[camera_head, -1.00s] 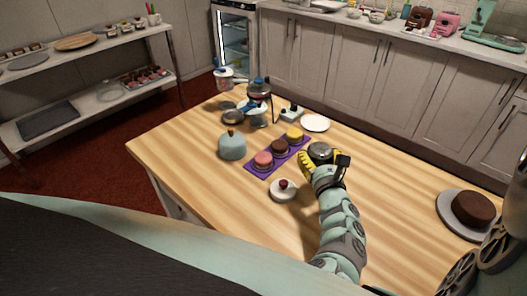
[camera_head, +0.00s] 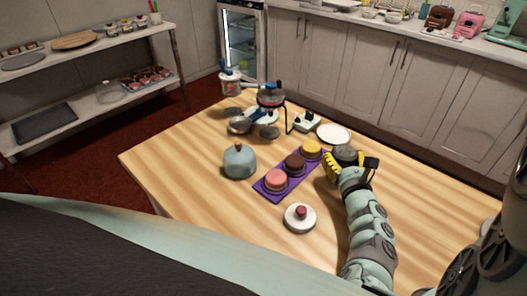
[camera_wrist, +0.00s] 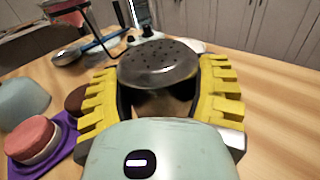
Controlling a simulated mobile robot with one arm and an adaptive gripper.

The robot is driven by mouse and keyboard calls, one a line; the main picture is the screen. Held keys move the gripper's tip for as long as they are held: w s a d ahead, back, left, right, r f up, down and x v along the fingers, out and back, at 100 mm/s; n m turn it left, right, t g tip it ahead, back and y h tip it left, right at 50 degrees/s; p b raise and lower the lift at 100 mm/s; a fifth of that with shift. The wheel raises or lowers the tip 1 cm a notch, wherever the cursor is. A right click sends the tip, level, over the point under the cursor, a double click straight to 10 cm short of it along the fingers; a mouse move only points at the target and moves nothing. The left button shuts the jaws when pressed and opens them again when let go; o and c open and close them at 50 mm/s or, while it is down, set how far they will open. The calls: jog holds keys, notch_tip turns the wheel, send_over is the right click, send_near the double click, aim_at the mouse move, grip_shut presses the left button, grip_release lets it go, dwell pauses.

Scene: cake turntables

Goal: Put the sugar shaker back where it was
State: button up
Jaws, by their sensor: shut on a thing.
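The sugar shaker (camera_wrist: 160,65) has a dark metal domed lid with small holes. In the wrist view it stands upright between the yellow fingers of my gripper (camera_wrist: 160,88), which are shut on its sides. Its lower part is mostly hidden by my gripper. In the head view the shaker's dark top (camera_head: 345,153) shows at the end of my arm, just right of the purple mat (camera_head: 270,191). I cannot tell whether its base touches the table.
The mat bears pink (camera_head: 275,180), brown (camera_head: 294,164) and yellow (camera_head: 311,149) cakes. The table's right side is clear.

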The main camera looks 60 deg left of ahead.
jog(key=shift+r, duration=0.15)
jog(key=shift+d, duration=0.15)
jog(key=o, duration=1.3)
jog(key=shift+w, duration=0.1)
jog(key=v, duration=1.1)
jog(key=shift+w+d, duration=0.1)
jog(key=shift+d, duration=0.05)
jog(key=shift+s+d, duration=0.3)
jog(key=shift+s, duration=0.05)
